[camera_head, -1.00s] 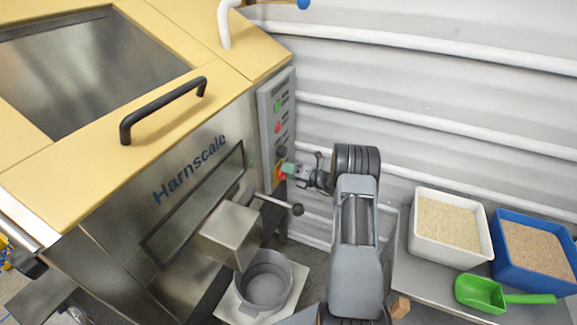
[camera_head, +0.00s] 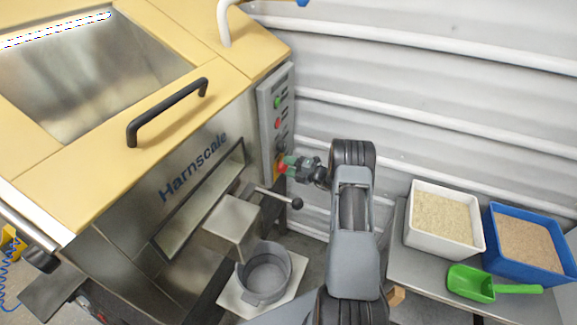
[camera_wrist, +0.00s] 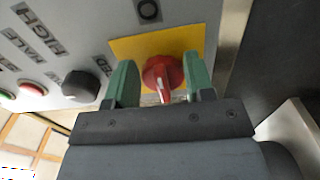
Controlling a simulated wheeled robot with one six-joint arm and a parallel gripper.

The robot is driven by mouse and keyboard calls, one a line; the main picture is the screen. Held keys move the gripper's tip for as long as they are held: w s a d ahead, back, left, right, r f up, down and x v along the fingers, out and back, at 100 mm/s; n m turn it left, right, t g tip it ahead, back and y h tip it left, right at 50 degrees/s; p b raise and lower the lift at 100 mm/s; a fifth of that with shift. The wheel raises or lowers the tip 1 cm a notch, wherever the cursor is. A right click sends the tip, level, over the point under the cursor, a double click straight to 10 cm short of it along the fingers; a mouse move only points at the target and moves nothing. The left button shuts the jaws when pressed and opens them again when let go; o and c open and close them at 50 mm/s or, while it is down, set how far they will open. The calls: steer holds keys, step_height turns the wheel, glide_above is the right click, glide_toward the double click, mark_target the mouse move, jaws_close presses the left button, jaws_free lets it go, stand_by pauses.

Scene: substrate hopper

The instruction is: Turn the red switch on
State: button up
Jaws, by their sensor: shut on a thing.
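The red switch (camera_wrist: 162,74) is a rotary knob on a yellow plate (camera_wrist: 190,44) on the grey control panel (camera_head: 268,105). Its white pointer mark faces the bottom of the wrist view. My gripper (camera_wrist: 160,82) has its two green fingers on either side of the knob and is shut on it. In the head view my gripper (camera_head: 288,164) is at the lower end of the panel, where the fingers hide most of the switch.
A black knob (camera_wrist: 80,86) and a red button (camera_wrist: 33,89) sit left of the switch. The Harnscale hopper (camera_head: 110,185) has a lit strip inside. A ball-ended lever (camera_head: 296,203) is below my gripper. White (camera_head: 410,232) and blue (camera_head: 493,245) bins stand at right.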

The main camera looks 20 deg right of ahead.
stand_by(0.3)
steer(key=o, duration=0.9)
steer(key=v, duration=1.4)
steer(key=shift+a, duration=0.1)
